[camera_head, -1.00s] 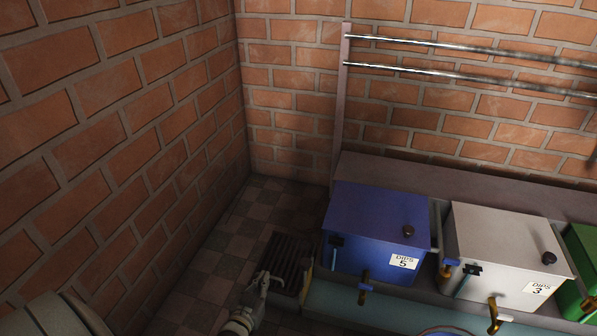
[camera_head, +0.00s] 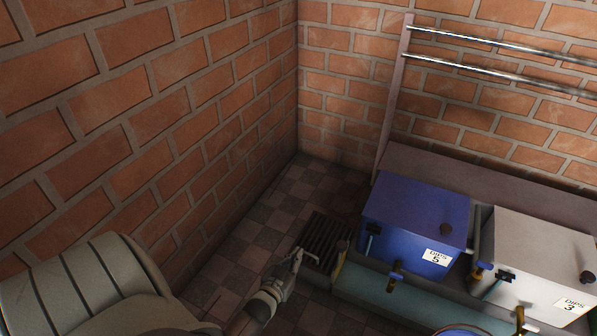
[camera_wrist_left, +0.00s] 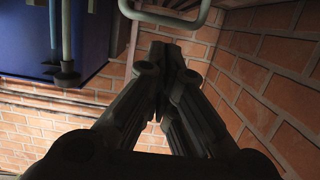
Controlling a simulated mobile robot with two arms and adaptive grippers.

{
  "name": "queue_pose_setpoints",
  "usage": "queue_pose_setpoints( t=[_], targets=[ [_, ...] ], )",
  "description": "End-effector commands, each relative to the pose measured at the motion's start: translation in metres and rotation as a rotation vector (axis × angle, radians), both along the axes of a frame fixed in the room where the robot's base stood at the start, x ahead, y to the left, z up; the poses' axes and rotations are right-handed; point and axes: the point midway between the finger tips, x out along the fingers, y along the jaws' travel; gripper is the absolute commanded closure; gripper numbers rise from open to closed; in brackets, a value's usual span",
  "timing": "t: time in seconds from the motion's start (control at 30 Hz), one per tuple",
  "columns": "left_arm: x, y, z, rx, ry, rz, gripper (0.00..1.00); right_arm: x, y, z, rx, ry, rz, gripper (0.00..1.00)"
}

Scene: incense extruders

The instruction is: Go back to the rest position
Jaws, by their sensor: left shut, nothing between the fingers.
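My left gripper (camera_head: 293,262) is shut and empty at the lower middle of the head view, left of the blue box. Its closed fingers (camera_wrist_left: 168,55) fill the middle of the left wrist view. The blue box (camera_head: 415,215) carries a label reading DIPS 5 and stands at the right in the head view. It also shows at the upper left of the left wrist view (camera_wrist_left: 30,40). My right gripper is not in view.
A white box (camera_head: 540,250) labelled DIPS 3 stands right of the blue one. A brick wall (camera_head: 150,110) runs along the left. Metal rails (camera_head: 500,72) cross the back wall. Checkered floor (camera_head: 240,245) lies bare beside the left wall.

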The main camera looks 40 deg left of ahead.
Motion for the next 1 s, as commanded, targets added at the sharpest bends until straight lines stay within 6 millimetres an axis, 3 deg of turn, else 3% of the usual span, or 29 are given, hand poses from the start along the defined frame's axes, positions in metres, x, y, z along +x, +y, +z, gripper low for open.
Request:
queue_pose_setpoints(
  t=[0.1,0.3,0.73,0.87,0.97,1.0],
  targets=[
    [-0.028,-0.007,-0.019,-0.003,0.009,0.001,1.0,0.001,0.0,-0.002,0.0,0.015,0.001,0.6],
    [-0.056,-0.014,-0.037,-0.003,0.008,0.001,1.0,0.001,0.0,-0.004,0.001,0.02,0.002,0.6],
    [-0.067,-0.018,-0.042,0.0,0.0,-0.001,1.0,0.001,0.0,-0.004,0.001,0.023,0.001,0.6],
    [-0.051,-0.024,-0.016,0.02,-0.058,-0.029,1.0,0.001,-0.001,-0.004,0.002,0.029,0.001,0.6],
    [-0.026,-0.037,0.034,0.053,-0.167,-0.077,1.0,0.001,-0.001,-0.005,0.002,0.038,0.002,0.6],
    [-0.015,-0.045,0.059,0.068,-0.221,-0.102,1.0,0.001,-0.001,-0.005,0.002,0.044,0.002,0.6]
  ],
)
